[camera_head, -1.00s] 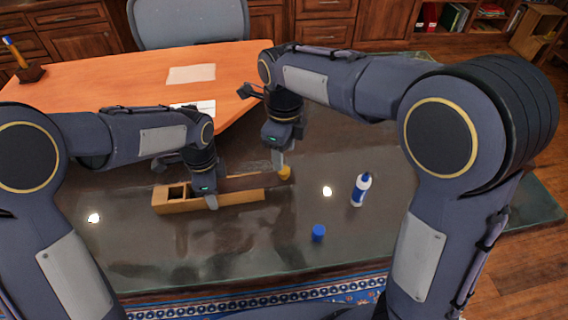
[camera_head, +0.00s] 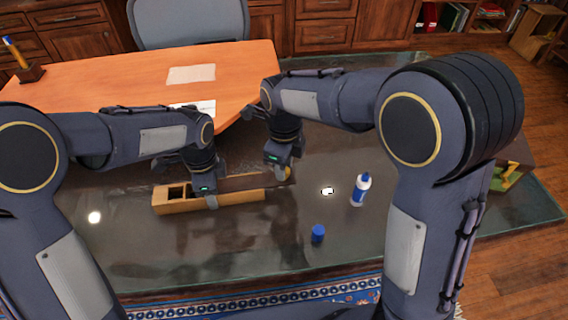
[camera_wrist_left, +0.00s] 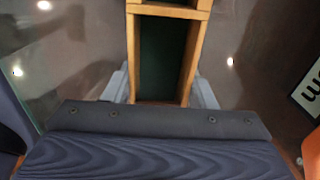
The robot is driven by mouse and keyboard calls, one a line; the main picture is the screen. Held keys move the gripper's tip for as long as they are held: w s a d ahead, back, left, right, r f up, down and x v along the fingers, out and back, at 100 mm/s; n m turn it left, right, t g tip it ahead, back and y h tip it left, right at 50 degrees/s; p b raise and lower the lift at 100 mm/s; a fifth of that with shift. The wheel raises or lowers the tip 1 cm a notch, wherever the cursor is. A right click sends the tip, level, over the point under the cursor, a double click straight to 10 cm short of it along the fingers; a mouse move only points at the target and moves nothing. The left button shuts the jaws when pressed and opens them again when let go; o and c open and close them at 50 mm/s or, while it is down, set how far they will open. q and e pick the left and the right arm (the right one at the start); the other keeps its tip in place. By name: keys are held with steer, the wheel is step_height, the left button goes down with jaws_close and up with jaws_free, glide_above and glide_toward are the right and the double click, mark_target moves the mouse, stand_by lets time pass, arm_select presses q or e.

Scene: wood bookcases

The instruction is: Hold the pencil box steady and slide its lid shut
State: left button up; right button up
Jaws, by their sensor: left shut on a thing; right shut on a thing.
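The pencil box (camera_head: 180,208) is a long light-wood tray on the dark glossy desk, with its left part open. The dark brown lid (camera_head: 240,184) covers part of the box and sticks out past its right end. A yellow knob (camera_head: 289,173) is at the lid's right end, mostly hidden. My left gripper (camera_head: 211,200) is shut across the box; the left wrist view shows a finger on either side of its walls (camera_wrist_left: 190,60) and a dark green inside. My right gripper (camera_head: 284,172) is shut on the lid's right end at the knob.
A blue cap or cup (camera_head: 318,233) is in front. The raised orange desk part (camera_head: 110,85) behind holds papers (camera_head: 191,74) and a pen holder (camera_head: 30,73).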

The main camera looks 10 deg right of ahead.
mark_target(251, 182)
jaws_close()
arm_select(q)
steer(key=shift+d, duration=0.1)
arm_select(e)
steer(key=a, duration=0.8)
steer(key=shift+a, duration=0.2)
steer(key=o, duration=0.9)
jaws_free()
steer(key=shift+d+r, duration=0.1)
step_height(251, 182, up, 12)
